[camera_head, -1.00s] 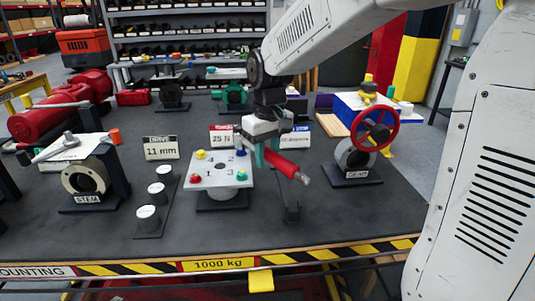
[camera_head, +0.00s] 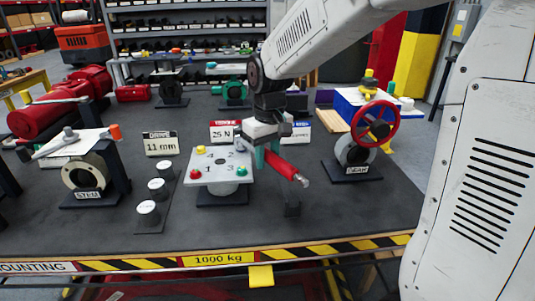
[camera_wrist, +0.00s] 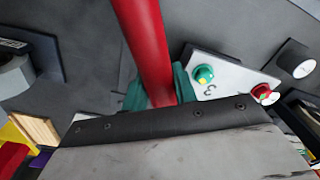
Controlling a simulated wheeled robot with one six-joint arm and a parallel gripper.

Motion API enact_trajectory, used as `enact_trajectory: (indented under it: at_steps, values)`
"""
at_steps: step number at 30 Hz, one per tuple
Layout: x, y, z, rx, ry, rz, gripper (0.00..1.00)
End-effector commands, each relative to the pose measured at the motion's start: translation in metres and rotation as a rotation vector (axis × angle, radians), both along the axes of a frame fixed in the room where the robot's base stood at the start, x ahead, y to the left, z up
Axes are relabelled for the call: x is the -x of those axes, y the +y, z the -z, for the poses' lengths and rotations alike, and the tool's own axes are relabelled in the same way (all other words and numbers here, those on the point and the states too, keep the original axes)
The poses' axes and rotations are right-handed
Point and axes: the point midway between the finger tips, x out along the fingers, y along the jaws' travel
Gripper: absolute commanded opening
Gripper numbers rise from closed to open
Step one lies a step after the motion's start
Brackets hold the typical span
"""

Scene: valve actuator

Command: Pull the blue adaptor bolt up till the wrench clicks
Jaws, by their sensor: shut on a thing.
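My gripper (camera_head: 267,158) is shut on the red handle of the torque wrench (camera_head: 285,167), right of the light plate (camera_head: 217,188). The handle points to the lower right, toward the front. In the wrist view the red handle (camera_wrist: 147,45) rises from between my teal fingers (camera_wrist: 160,95). The plate bears a yellow bolt (camera_head: 201,149), a red bolt (camera_head: 194,174) and a green bolt (camera_head: 241,171). The blue bolt is not clearly visible; the plate's back right corner, beside my gripper, is partly covered by the wrench's head end. I cannot tell how the wrench sits on it.
A red handwheel (camera_head: 376,123) on a gear stand is at the right. A "25 N" sign (camera_head: 224,132) and an "11 mm" sign (camera_head: 160,144) stand behind. White-topped cylinders (camera_head: 147,207) are left; the front bench strip is clear.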

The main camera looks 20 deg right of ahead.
Motion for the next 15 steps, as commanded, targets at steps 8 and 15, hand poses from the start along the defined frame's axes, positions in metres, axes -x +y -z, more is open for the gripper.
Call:
enact_trajectory:
  at_steps: [8,15]
  values:
    - [0.000,0.002,0.001,0.000,-0.002,0.014,0.00]
    - [0.001,0.010,0.001,0.000,-0.002,0.075,0.00]
